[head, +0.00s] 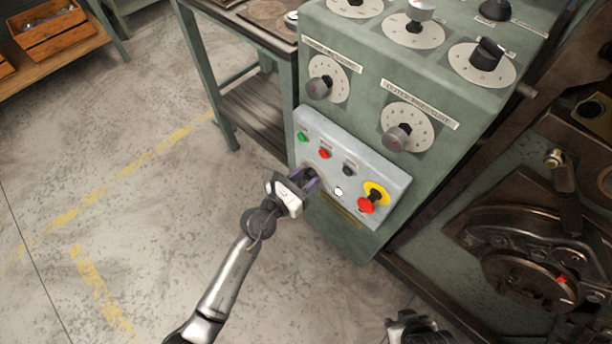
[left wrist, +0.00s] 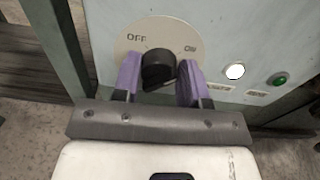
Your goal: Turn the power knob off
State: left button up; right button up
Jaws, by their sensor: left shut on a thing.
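The power knob (left wrist: 158,68) is a black round knob on a pale dial plate (left wrist: 185,38) marked OFF at its upper left and ON at its right. My left gripper (head: 309,179) reaches the lower control panel (head: 385,168) from the front. Its two purple fingers stand on either side of the knob and are shut on it in the left wrist view. In the head view the fingers mostly hide the knob. Which mark the knob points to is not clear. My right gripper (head: 412,324) is at the bottom edge of the head view, dark and partly cut off.
The panel also carries a green button (head: 303,136), a red button (head: 325,153), a white lamp (head: 338,191) and a red-and-yellow emergency stop (head: 368,204). Larger dials sit above. A metal table (head: 250,105) stands at the left, machinery (head: 530,275) at the right. Floor in front is clear.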

pick_arm(q)
jog(key=n+p, duration=0.3)
jog(key=shift+r, duration=0.15)
jog(key=n+p, duration=0.3)
jog(key=n, duration=0.1)
jog(key=shift+w+a+n, duration=0.1)
jog(key=shift+n, duration=0.2)
jog(key=n+p, duration=0.3)
jog(key=n, duration=0.3)
jog(key=n+p, duration=0.1)
jog(key=n, duration=0.1)
jog(key=shift+f+p, duration=0.25)
jog(key=shift+p, duration=0.05)
jog(key=shift+f+n+p, duration=0.1)
jog(key=shift+n+p, duration=0.25)
jog(key=shift+n, duration=0.55)
jog(key=o, duration=0.9)
